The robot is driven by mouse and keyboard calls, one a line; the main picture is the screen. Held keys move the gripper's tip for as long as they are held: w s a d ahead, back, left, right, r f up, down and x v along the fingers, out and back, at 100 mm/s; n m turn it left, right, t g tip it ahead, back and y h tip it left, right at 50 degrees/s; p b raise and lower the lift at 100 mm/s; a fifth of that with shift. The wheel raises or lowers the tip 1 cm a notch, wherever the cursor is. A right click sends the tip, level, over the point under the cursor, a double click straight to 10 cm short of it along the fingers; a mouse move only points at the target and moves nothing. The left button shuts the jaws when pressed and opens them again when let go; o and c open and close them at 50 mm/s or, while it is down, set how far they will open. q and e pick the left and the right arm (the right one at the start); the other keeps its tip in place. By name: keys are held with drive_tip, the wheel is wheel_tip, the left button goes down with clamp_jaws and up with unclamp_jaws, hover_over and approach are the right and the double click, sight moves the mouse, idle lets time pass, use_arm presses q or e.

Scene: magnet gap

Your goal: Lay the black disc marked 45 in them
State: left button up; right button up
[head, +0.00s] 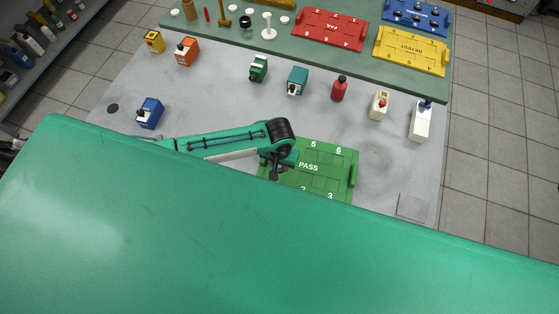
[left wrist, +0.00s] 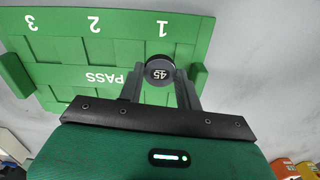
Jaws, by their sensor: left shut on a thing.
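The black disc marked 45 (left wrist: 158,70) is held between the two fingertips of my left gripper (left wrist: 159,78), its number facing the left wrist camera. My left gripper (head: 275,172) is shut on it above the left end of the green PASS tray (head: 342,182). In the left wrist view the tray (left wrist: 60,62) lies beyond the fingers, and the disc appears just below the number 1. I cannot tell how high the disc is above the tray. In the head view the disc is not clearly made out. My right gripper is not in view.
A red FAIL tray (head: 330,28), a yellow RETEST tray (head: 410,50) and a blue tray (head: 417,15) lie on the green mat at the back. A flat grey square (head: 412,206) lies right of the PASS tray.

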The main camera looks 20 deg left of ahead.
sight(280, 169)
use_arm(q)
drive_tip(key=shift+f+b, duration=0.6)
drive_tip(key=shift+f, duration=1.3)
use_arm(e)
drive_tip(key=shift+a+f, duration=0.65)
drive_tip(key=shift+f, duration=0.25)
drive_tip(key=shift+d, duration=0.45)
use_arm(q)
drive_tip(key=shift+f, duration=0.15)
drive_tip(key=o, duration=0.9)
drive_tip(key=shift+o, duration=0.5)
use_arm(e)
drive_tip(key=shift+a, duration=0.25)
use_arm(q)
drive_tip(key=shift+c, duration=0.3)
drive_tip(key=c, duration=0.5)
